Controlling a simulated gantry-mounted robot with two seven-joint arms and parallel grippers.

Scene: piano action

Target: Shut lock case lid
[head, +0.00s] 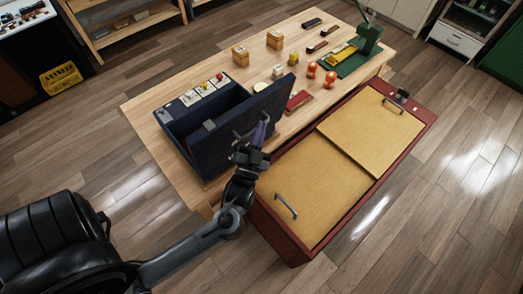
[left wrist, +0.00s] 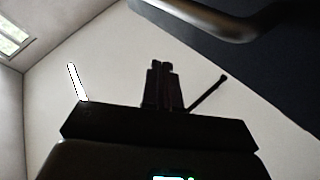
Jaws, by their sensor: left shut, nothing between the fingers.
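The dark navy lock case (head: 176,128) sits on the wooden table at its left end, with its lid (head: 222,146) raised and standing open along the table's front side. The lid's outer face is toward me, and a grey handle (head: 240,134) is on it. In the left wrist view the lid (left wrist: 285,70) fills the upper right, with the handle bar (left wrist: 215,25) across the top. My left gripper (head: 264,123) is at the lid's outer side beside the handle; its fingers (left wrist: 160,65) are together and empty. Whether it touches the lid is unclear. My right gripper is out of view.
A red cabinet (head: 425,108) with tan panels stands along the table's front. On the table (head: 150,100) are wooden blocks (head: 275,40), orange-red items (head: 312,69), a red block (head: 298,101) and a green press (head: 368,40). Wooden floor lies open at the left.

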